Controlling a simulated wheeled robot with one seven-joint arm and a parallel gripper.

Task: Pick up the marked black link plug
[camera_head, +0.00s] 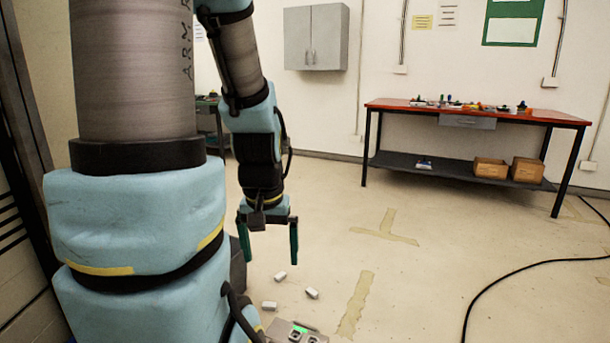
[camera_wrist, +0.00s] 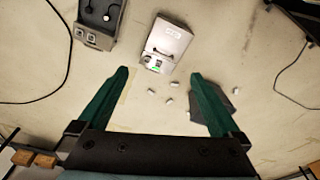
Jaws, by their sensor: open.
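My gripper (camera_head: 270,261) hangs fingers down above the floor, open and empty; its green fingers also show in the wrist view (camera_wrist: 159,73). In the wrist view a pale metal box (camera_wrist: 172,34) with a white label and a small green patch lies just beyond the fingertips. Its near edge shows at the bottom of the head view (camera_head: 297,334). A darker grey box (camera_wrist: 93,38) beside it carries small black parts (camera_wrist: 107,17) joined by a thin cord. Which black part is the marked link plug is too small to tell. Nothing is between my fingers.
Several small white blocks (camera_wrist: 168,100) lie loose on the floor near the right finger. A dark flat piece (camera_wrist: 215,101) is partly behind that finger. A red-topped workbench (camera_head: 480,113) stands at the back right. A black cable (camera_head: 500,278) crosses the floor.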

